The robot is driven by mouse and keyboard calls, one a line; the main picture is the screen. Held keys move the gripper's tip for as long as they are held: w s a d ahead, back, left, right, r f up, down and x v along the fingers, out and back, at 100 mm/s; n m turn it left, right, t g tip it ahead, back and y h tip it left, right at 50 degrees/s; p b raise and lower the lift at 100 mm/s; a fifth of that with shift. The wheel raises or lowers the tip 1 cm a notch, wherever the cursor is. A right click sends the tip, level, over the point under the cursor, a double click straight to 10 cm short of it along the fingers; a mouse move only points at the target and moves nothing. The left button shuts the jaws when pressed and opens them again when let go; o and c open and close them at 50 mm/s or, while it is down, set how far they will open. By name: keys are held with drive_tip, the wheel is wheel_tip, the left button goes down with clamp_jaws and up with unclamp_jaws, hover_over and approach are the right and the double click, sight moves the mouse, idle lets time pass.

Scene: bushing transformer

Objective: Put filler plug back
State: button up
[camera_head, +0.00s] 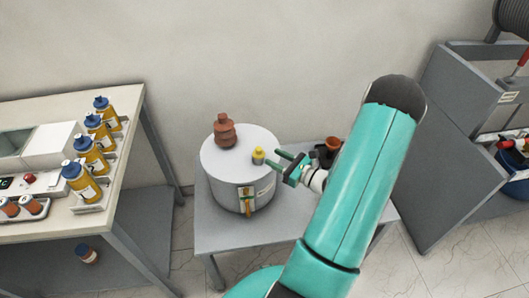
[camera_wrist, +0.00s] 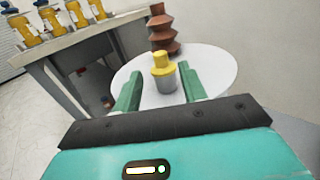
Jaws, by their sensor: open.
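The yellow filler plug (camera_head: 258,153) sits upright on a short grey neck on the round lid of the light-grey transformer tank (camera_head: 226,178). In the wrist view the plug (camera_wrist: 162,63) stands on top of the grey neck (camera_wrist: 162,80). My gripper (camera_head: 276,159) is open and empty, coming in from the right. Its two green fingers (camera_wrist: 161,88) show to the left and right of the neck in the wrist view, with gaps on both sides. The plug is a little beyond the fingertips in the head view. Whether it is fully seated cannot be told.
A ribbed brown bushing (camera_head: 225,132) rises from the lid behind the plug. A gauge (camera_head: 246,198) is on the tank's front. A brown cup-like object (camera_head: 329,150) stands on the grey table (camera_head: 215,238). Several yellow bottles (camera_head: 90,155) line the left bench. A cabinet (camera_head: 455,140) is right.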

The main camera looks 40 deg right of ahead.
drive_tip(key=s, duration=0.4)
drive_tip(key=w+a+r+n+g+y, duration=0.1)
drive_tip(key=a+r+n+g+y, duration=0.1)
drive_tip(key=a+r+n+g, duration=0.35)
drive_tip(key=w+a+r+n+g+y, duration=0.1)
drive_tip(key=a+r+n+g+y, duration=0.15)
drive_tip(key=a+n, duration=0.6)
drive_tip(key=w+a+r+n+g+y, duration=0.15)
drive_tip(key=a+r+n+g, duration=0.3)
drive_tip(key=a, duration=0.45)
drive_tip(key=s+a+r+n+h, duration=0.4)
drive_tip(key=r+n, duration=0.2)
drive_tip(key=n, duration=0.1)
drive_tip(key=s+a+r+n+h, duration=0.4)
drive_tip(key=a+r+n+h, duration=0.1)
drive_tip(key=r+n, duration=0.2)
drive_tip(key=shift+s+a+r+n, duration=0.25)
drive_tip(key=shift+s+a+n, duration=0.05)
drive_tip(key=shift+n, duration=0.35)
drive_tip(key=shift+t, duration=0.25)
